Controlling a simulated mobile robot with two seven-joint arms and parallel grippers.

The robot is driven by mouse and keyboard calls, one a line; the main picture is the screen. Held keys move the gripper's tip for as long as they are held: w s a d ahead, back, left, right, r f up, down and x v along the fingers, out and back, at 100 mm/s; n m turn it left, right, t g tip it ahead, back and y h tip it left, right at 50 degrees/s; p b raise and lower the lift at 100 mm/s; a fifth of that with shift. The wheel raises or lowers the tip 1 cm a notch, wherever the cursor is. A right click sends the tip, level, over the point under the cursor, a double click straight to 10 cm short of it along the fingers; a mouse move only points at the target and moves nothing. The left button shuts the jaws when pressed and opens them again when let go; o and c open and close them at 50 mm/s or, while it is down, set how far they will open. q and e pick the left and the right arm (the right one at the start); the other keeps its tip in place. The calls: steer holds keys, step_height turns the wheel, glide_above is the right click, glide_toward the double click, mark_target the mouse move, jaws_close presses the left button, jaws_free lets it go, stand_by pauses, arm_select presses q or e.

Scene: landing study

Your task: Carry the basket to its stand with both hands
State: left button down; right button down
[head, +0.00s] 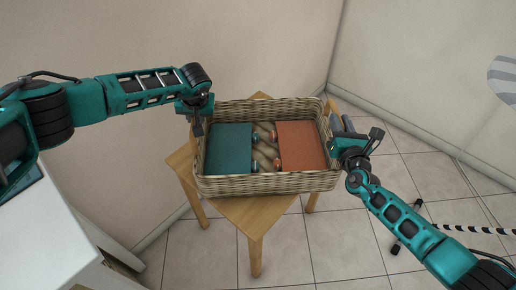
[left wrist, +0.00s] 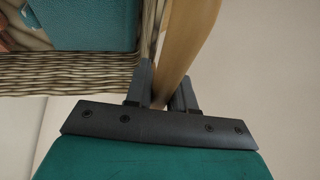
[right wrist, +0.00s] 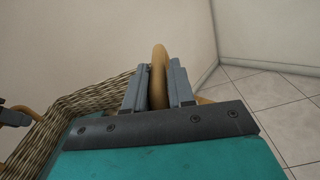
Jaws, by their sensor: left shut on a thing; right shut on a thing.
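The wicker basket (head: 265,184) is over a small wooden table (head: 259,212) in the head view; I cannot tell whether it rests on the top or hangs just above. It holds a teal block-like item (head: 228,150), an orange one (head: 301,146) and small rounded pieces between them. My left gripper (head: 197,120) is shut on the basket's left wooden handle, which shows between its fingers in the left wrist view (left wrist: 180,60). My right gripper (head: 345,142) is shut on the right wooden handle, seen between its fingers in the right wrist view (right wrist: 158,75).
A white cabinet (head: 60,240) stands at the lower left. Walls meet in a corner behind the table.

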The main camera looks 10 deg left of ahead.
arm_select(q)
steer(key=c, duration=1.3)
jaws_free()
steer(key=shift+d, duration=0.2)
steer(key=shift+c, duration=0.2)
arm_select(e)
steer(key=c, duration=1.3)
jaws_free()
steer(key=shift+a, duration=0.15)
steer(key=shift+c, duration=0.2)
arm_select(q)
steer(key=o, duration=0.4)
steer(key=shift+a, duration=0.15)
arm_select(e)
steer(key=o, duration=0.4)
arm_select(q)
steer(key=v, duration=1.2)
arm_select(e)
steer(key=s, duration=0.4)
steer(key=s+d, duration=0.1)
steer(key=s, duration=0.3)
steer(key=s+d, duration=0.1)
steer(key=s, duration=0.2)
steer(key=shift+s+d, duration=0.15)
steer(key=shift+s, duration=0.25)
